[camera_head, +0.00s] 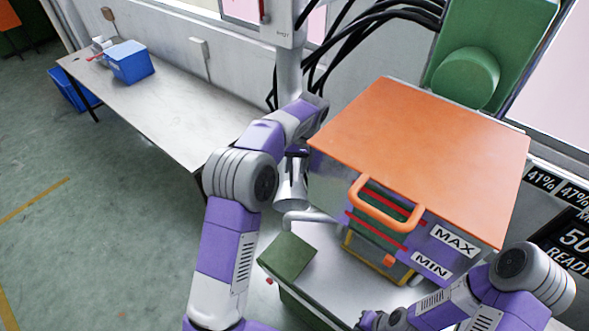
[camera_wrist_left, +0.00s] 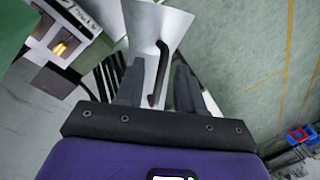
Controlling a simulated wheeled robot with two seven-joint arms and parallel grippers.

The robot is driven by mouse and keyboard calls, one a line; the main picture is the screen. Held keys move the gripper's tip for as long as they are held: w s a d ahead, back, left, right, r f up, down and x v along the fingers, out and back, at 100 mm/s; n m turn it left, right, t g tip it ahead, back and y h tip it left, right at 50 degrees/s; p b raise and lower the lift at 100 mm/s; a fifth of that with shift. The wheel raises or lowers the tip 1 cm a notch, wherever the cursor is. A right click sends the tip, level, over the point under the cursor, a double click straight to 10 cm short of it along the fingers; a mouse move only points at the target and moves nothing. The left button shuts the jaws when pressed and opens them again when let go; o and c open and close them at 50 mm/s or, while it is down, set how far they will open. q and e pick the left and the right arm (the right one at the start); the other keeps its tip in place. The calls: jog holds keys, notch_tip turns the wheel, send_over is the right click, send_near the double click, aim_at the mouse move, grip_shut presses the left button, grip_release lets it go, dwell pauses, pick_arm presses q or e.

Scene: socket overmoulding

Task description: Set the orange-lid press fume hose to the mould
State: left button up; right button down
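The press with the orange lid (camera_head: 425,145) stands at the right, with an orange handle and MAX and MIN labels on its front. The fume hose's grey cone-shaped hood (camera_head: 291,192) hangs at the press's left side; it also shows in the left wrist view (camera_wrist_left: 190,22). My left gripper (camera_head: 297,153) is at the hood's top. In the left wrist view its two fingers (camera_wrist_left: 157,82) are apart, with the hood's dark handle (camera_wrist_left: 162,62) between them and gaps on both sides. My right gripper (camera_head: 372,321) is partly cut off at the bottom edge. I cannot clearly identify the mould.
A glowing orange slot (camera_wrist_left: 62,48) shows beside a green block in the left wrist view. A green box (camera_head: 287,256) sits on the grey surface before the press. A long table (camera_head: 190,115) with a blue bin (camera_head: 131,63) stands at the left.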

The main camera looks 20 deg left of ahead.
pick_arm(q)
jog(key=r, duration=0.2)
jog(key=d+r, duration=0.1)
jog(key=r, duration=0.2)
jog(key=shift+w+r, duration=0.2)
jog(key=shift+r, duration=0.1)
